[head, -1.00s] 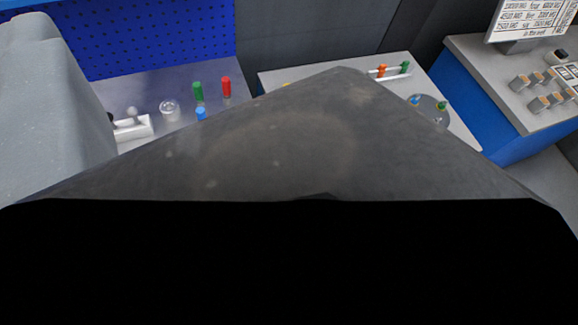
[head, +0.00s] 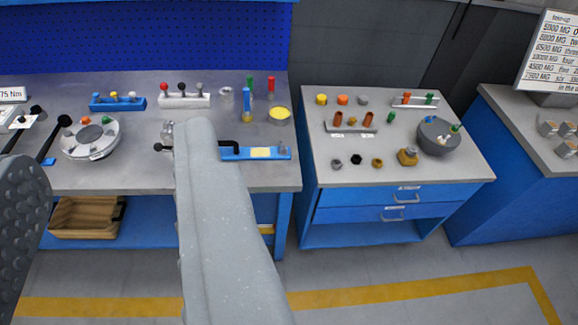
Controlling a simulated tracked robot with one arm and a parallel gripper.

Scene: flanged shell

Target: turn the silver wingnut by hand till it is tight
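I cannot pick out the silver wingnut for certain at this size. A round pale grey flanged piece (head: 91,146) with orange, green and red knobs sits on the left bench. A darker round grey piece (head: 437,142) with blue and green pegs stands on the right bench. Small nut-like parts lie near that bench's front edge, one of them grey (head: 337,164). My pale arm link rises through the middle and covers part of the left bench. I cannot make out my gripper's fingers.
The left bench (head: 270,180) holds a blue fixture (head: 262,153), a blue rack (head: 117,103), a white rack (head: 184,101) and a yellow-topped dish (head: 279,115). A drawer cabinet (head: 400,196) stands to its right. A wooden crate (head: 87,217) sits below. Open floor lies in front.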

